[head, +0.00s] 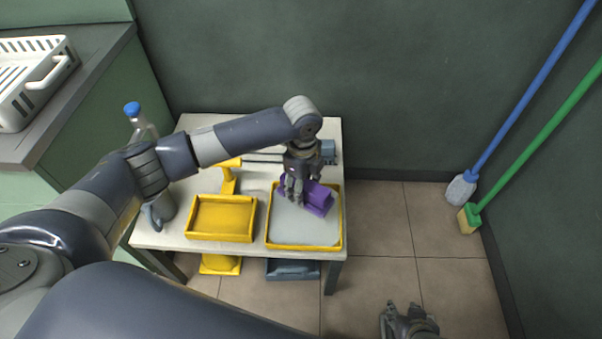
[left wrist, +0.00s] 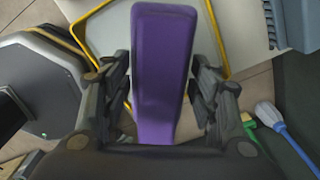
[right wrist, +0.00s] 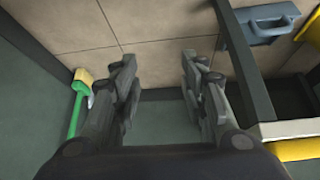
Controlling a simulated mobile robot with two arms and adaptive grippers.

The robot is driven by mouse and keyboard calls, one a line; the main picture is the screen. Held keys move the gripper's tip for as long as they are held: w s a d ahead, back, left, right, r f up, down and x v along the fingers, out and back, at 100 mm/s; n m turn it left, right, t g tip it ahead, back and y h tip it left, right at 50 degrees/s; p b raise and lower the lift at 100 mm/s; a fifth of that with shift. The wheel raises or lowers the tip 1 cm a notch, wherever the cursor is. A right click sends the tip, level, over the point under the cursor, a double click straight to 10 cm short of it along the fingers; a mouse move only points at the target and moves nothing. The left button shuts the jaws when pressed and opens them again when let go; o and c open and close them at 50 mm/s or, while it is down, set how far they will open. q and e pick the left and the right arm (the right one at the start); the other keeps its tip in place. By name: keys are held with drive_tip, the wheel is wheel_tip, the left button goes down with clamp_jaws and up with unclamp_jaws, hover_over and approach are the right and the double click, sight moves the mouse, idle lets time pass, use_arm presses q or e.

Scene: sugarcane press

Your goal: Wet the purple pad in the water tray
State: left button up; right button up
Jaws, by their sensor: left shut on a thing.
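The purple pad (head: 318,200) is in my left gripper (head: 294,190), over the yellow-rimmed water tray (head: 270,244) on the small white table. In the left wrist view the pad (left wrist: 163,70) runs between the two fingers of the left gripper (left wrist: 166,95). The tray's yellow rim (left wrist: 222,40) shows around it there. I cannot tell whether the pad touches the pale surface inside the tray. My right gripper (head: 402,318) is low at the front, away from the table. In the right wrist view its fingers (right wrist: 157,90) are apart with nothing between them.
A second yellow tray (head: 221,218) sits left of the water tray. A bottle with a blue cap (head: 132,109) stands at the table's left. A blue mop (head: 462,188) and a green broom (head: 469,217) lean at the right wall. A counter with a white basket (head: 38,80) is upper left.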

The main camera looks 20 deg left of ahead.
use_arm(q)
drive_tip(key=m, duration=0.1)
drive_tip(key=f+m+p, duration=0.1)
drive_tip(key=m, duration=0.1)
drive_tip(key=shift+s+d+f+m+p, duration=0.15)
drive_tip(key=shift+f+m+p, duration=0.1)
drive_tip(key=shift+m+p, duration=0.15)
use_arm(e)
drive_tip(key=s+d+f+g, duration=0.3)
drive_tip(key=s+f+g, duration=0.1)
drive_tip(key=s, duration=0.5)
use_arm(q)
drive_tip(key=shift+f+b, duration=0.25)
drive_tip(key=shift+b, duration=0.05)
wheel_tip(320, 180, down, 2)
drive_tip(key=b, duration=0.3)
drive_tip(key=shift+f, duration=0.15)
drive_tip(key=shift+f+b, duration=0.75)
drive_tip(key=shift+b, duration=0.15)
drive_tip(key=shift+f+b, duration=0.6)
drive_tip(key=shift+b, duration=0.1)
drive_tip(key=shift+f+b, duration=0.3)
drive_tip(key=shift+b, duration=0.15)
use_arm(e)
wheel_tip(320, 180, up, 17)
drive_tip(key=w+t, duration=0.1)
drive_tip(key=shift+r+h, duration=0.15)
drive_tip(key=shift+h, duration=0.25)
drive_tip(key=shift+w+a, duration=0.1)
